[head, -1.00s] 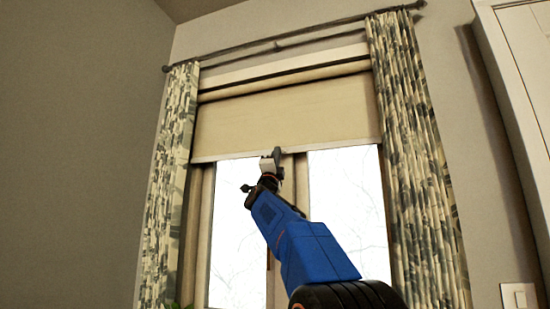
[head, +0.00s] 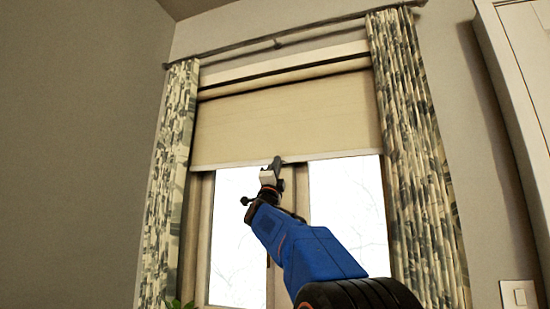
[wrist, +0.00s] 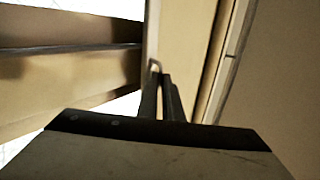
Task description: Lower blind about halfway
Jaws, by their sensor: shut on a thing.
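The cream roller blind (head: 285,120) hangs partly lowered in the window in the head view, with its pale bottom bar (head: 225,167) across the upper part of the panes. My gripper (head: 276,162) is at the middle of that bar, reached from below. In the wrist view my gripper's two fingers (wrist: 162,85) come together at a small pull loop (wrist: 154,66) at the blind's lower edge. The gripper is shut on this pull. In the head view the pull is hidden by the gripper.
Patterned curtains hang at the left (head: 168,190) and right (head: 415,160) of the window. A curtain rod (head: 300,40) runs above. The panes (head: 348,205) below the blind are uncovered.

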